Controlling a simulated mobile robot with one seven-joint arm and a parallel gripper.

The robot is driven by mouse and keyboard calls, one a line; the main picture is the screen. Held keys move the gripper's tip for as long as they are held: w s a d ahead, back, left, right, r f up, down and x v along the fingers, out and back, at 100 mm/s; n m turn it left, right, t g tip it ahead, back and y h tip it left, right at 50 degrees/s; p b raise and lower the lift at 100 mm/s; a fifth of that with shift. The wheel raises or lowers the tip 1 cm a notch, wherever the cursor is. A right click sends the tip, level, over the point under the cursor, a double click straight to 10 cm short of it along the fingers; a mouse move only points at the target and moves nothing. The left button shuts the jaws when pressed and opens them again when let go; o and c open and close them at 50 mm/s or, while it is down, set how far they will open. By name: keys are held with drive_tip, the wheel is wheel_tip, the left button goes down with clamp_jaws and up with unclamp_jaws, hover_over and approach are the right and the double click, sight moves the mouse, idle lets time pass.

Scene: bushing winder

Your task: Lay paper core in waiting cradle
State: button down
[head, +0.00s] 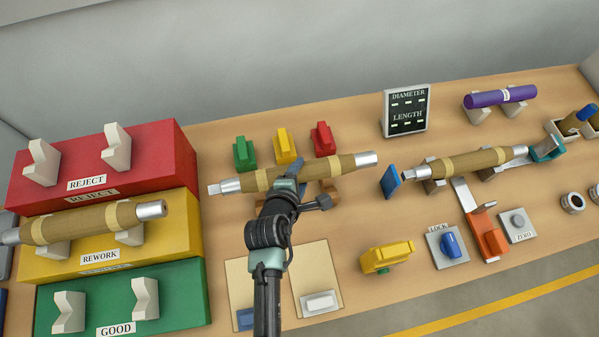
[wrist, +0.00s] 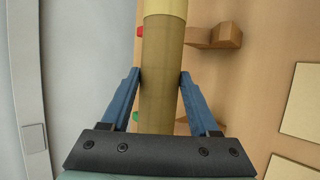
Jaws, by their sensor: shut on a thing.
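A brown paper core (head: 335,165) with pale yellow bands and silver ends lies across my gripper (head: 290,182), roughly level from left to right. In the wrist view the blue fingers of my gripper (wrist: 160,78) are shut on the paper core (wrist: 162,55) from both sides. A brown wooden cradle (head: 330,186) shows partly behind and under the core. In the wrist view the cradle's blocks (wrist: 226,36) show mostly to the right of the core. I cannot tell whether the core touches them.
Red, yellow and green stands at left have white cradles; a similar core (head: 95,221) lies on the yellow REWORK stand (head: 180,240). Another core (head: 470,162) rests on the gauge at right. A purple roll (head: 500,97) lies behind. Small coloured blocks (head: 285,147) stand behind my core.

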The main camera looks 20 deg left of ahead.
wheel_tip(320, 180, down, 8)
drive_tip(key=b, duration=0.6)
idle(0.4)
drive_tip(key=shift+w+f+b, duration=0.1)
drive_tip(key=shift+f+b, duration=0.15)
drive_tip(key=shift+b, duration=0.05)
idle(0.7)
drive_tip(key=shift+c, duration=0.5)
unclamp_jaws()
drive_tip(key=shift+o, duration=0.2)
drive_tip(key=shift+s+d+f, duration=0.1)
drive_tip(key=shift+s+f, duration=0.1)
drive_tip(key=shift+f, duration=0.1)
drive_tip(key=b+v, duration=0.1)
drive_tip(key=v, duration=1.2)
drive_tip(key=shift+r, duration=0.15)
drive_tip(key=shift+w, duration=0.15)
